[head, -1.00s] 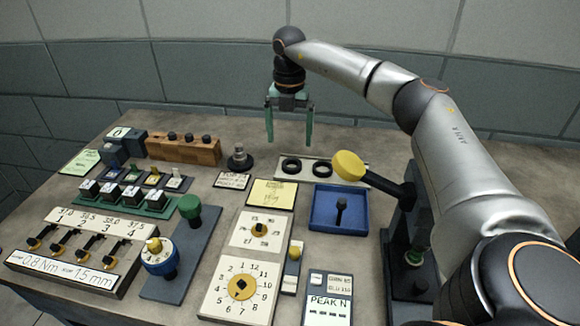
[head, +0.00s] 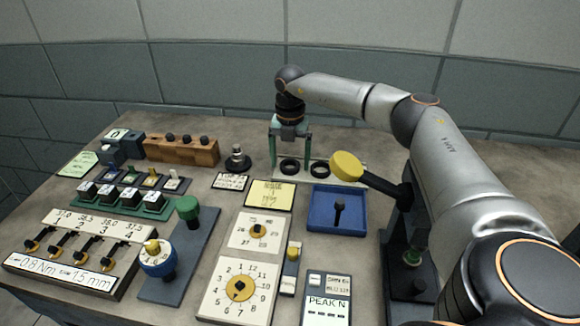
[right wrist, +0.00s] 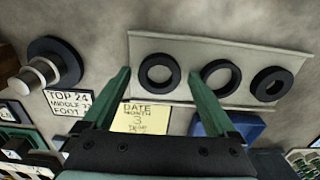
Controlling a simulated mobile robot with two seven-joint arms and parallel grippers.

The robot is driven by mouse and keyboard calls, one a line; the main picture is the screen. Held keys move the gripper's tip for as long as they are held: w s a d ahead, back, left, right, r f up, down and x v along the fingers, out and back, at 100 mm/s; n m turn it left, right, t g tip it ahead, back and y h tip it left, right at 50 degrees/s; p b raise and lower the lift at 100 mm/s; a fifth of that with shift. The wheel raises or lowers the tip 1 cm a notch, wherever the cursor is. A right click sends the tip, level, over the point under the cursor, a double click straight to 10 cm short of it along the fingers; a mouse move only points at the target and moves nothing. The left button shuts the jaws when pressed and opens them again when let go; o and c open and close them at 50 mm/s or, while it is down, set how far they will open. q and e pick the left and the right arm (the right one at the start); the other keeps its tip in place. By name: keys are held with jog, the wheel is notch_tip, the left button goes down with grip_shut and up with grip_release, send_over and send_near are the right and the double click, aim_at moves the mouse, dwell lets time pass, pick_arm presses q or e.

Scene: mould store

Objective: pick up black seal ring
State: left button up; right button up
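Several black seal rings lie flat in a row on a pale plate (right wrist: 140,103). In the right wrist view they are the left ring (right wrist: 147,84), the middle ring (right wrist: 208,88) and the right ring (right wrist: 271,83). The head view shows one ring (head: 282,170) between my fingertips in the picture and another (head: 312,172) beside it; the yellow knob seems to hide the third. My right gripper (head: 290,166) is open and empty, pointing down over the plate's left part, its green fingers spread either side of the left ring. My left gripper is out of view.
A yellow-knobbed lever (head: 347,166) leans in close at the right. A blue tray (head: 322,222) and a yellow card (head: 270,195) lie in front. A wooden block (head: 183,151) stands farther left. The bench behind is clear.

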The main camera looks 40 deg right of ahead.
jog(key=c, duration=1.2)
jog(key=shift+r, duration=0.1)
jog(key=shift+r, duration=0.45)
notch_tip(320, 180, up, 2)
jog(key=shift+w+r, duration=0.1)
jog(key=shift+r, duration=0.1)
jog(key=s+a+r+p, duration=0.1)
jog(key=s+a+r, duration=0.7)
jog(key=a+r, duration=0.3)
jog(key=shift+a+r+p, duration=0.25)
jog(key=shift+r+p, duration=0.1)
jog(key=shift+r, duration=0.45)
